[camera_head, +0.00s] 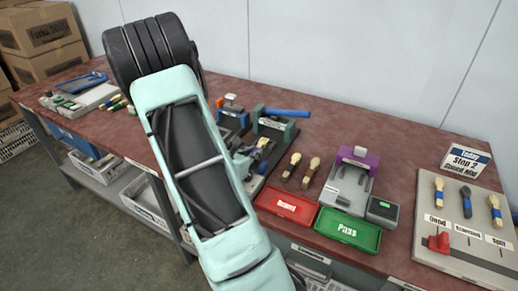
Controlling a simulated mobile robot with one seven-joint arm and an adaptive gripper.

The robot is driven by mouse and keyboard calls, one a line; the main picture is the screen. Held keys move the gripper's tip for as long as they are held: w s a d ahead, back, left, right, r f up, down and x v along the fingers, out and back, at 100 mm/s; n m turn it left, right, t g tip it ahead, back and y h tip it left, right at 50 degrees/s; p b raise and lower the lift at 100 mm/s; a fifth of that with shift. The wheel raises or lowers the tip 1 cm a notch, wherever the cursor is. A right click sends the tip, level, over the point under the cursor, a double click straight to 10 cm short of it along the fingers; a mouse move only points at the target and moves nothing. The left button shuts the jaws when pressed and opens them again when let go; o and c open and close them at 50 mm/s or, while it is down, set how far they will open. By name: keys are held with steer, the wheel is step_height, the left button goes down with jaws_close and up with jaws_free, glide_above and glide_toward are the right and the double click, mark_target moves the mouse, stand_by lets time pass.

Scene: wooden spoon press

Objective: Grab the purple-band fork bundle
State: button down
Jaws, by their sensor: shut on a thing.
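I cannot make out a purple-band fork bundle in this view. Several small banded pieces (66,103) lie around a pale tray at the left end of the table, too small to tell apart. My arm, mint green with a black joint, crosses the picture from the bottom centre to the upper left and hides part of the table. My gripper does not show, so what its jaws hold cannot be seen.
The brown table (330,115) carries a blue-handled press (276,125), a purple-topped fixture (357,160), a red tray (286,205), a green Pass tray (348,229) and a sample board (464,240). Boxes (40,27) are stacked at far left.

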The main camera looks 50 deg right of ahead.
steer(key=shift+r, duration=0.1)
steer(key=shift+r+p, duration=0.45)
steer(key=shift+r, duration=0.05)
step_height(320, 180, up, 2)
steer(key=shift+r+p, duration=0.1)
steer(key=shift+p, duration=0.7)
steer(key=s+a+r+p, duration=0.6)
steer(key=a+r+p, duration=0.3)
steer(key=a, duration=0.1)
steer(key=shift+s+a+r+p, duration=0.2)
steer(key=shift+r+p, duration=0.1)
steer(key=shift+p, duration=0.1)
steer(key=shift+a+p, duration=0.1)
steer(key=shift+p, duration=0.45)
steer(key=a+p, duration=0.1)
steer(key=p, duration=0.2)
steer(key=shift+s+r, duration=0.1)
steer(key=shift+s, duration=0.25)
steer(key=shift+s+a+p, duration=0.1)
steer(key=shift+p, duration=0.65)
